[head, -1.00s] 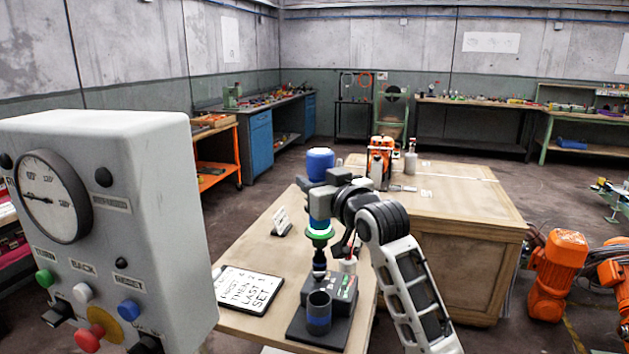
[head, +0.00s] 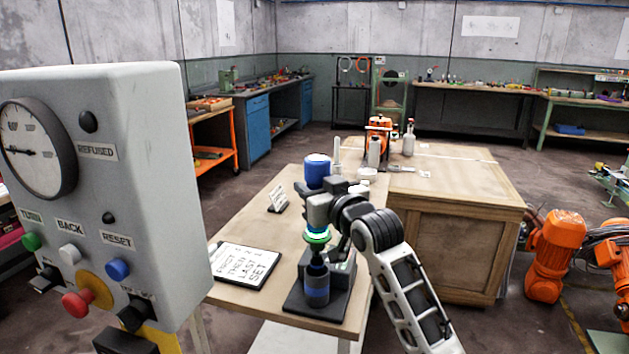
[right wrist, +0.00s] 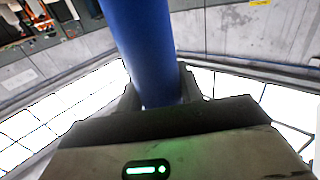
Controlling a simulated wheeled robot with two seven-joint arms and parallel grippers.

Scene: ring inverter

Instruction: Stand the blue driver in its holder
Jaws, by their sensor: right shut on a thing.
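The blue driver (head: 318,170) is upright in the head view, with a blue top, a glowing green ring and a dark lower end. My right gripper (head: 318,209) is shut around its body, between the top and the ring. The holder (head: 316,290), a dark cup with a blue band on a black base, stands directly below. The driver's lower end meets the cup's mouth; I cannot tell how far inside it is. In the right wrist view the driver's blue handle (right wrist: 143,50) rises from between the jaws (right wrist: 158,100). My left gripper is out of view.
A grey control panel (head: 130,200) with a gauge and buttons fills the left. A written board (head: 245,265) lies left of the holder and a small sign (head: 277,198) stands behind it. A wooden crate table (head: 455,245) with bottles adjoins at the right.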

